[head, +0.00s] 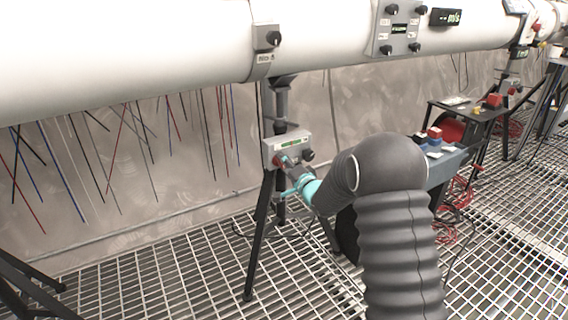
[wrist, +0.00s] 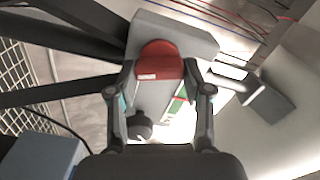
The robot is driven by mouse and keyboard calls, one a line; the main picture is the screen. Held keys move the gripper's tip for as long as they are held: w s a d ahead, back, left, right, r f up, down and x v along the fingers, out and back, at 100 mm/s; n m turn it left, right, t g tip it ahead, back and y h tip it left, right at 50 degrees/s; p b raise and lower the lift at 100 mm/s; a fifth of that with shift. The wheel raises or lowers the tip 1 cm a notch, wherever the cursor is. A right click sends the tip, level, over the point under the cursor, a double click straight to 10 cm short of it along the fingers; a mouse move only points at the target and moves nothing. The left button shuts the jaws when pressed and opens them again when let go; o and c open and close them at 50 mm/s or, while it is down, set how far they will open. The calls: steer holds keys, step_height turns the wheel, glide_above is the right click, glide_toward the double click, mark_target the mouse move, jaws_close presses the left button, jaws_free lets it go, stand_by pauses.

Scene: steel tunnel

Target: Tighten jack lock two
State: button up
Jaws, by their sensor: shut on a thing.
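The jack is a black tripod stand with a grey box (head: 288,146) under the white pipe. The box has a green display, a red lock knob (head: 278,160) at its left and a black knob (head: 308,155) at its right. My gripper (head: 284,168) reaches the box from the lower right. In the wrist view the red knob (wrist: 160,60) sits between the fingertips, and my gripper (wrist: 160,72) is shut on it. A dark round knob (wrist: 140,126) shows lower down between the fingers. The knob's far side is hidden, and I cannot read its label.
The white pipe (head: 130,45) runs overhead with a clamp (head: 262,45) above the jack. Tripod legs (head: 258,235) stand on the grating floor. A dark cart (head: 440,165) with coloured blocks stands at the right, near red cables (head: 455,215). Thin rods hang along the wall.

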steer(key=shift+m+p, duration=0.35)
steer(key=shift+m, duration=1.55)
steer(key=shift+f, duration=0.1)
steer(key=o, duration=1.2)
steer(key=shift+c, duration=0.2)
steer(key=v, duration=1.2)
